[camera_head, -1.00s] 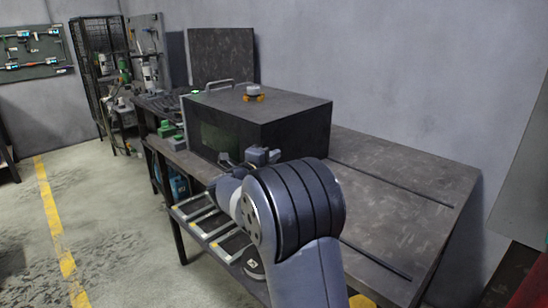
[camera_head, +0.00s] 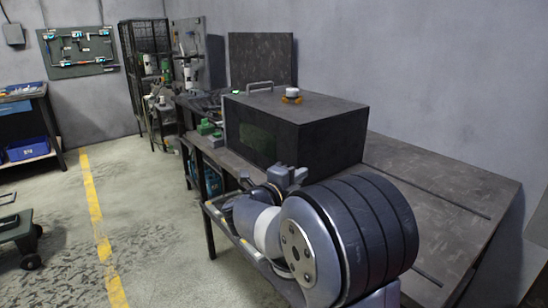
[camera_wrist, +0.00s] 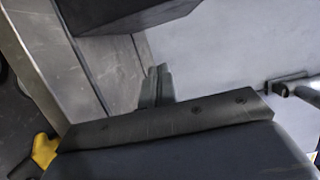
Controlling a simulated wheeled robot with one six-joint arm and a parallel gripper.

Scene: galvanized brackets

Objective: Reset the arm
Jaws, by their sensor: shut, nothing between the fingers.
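My arm is folded in front of my body, with a large grey joint close to the head camera. My gripper (camera_wrist: 158,84) shows in the wrist view with its two grey fingers together and nothing between them. In the head view what looks like the gripper (camera_head: 287,176) is small and partly hidden behind the arm, in front of the black box (camera_head: 322,150) on the workbench (camera_head: 432,168). No part of the arm is clearly seen touching the box or the bench.
Green items (camera_head: 206,128) lie at the bench's far end. A tool board (camera_head: 80,52) and a blue-bin shelf (camera_head: 28,148) stand at left. The floor (camera_head: 150,215) left of the bench is open.

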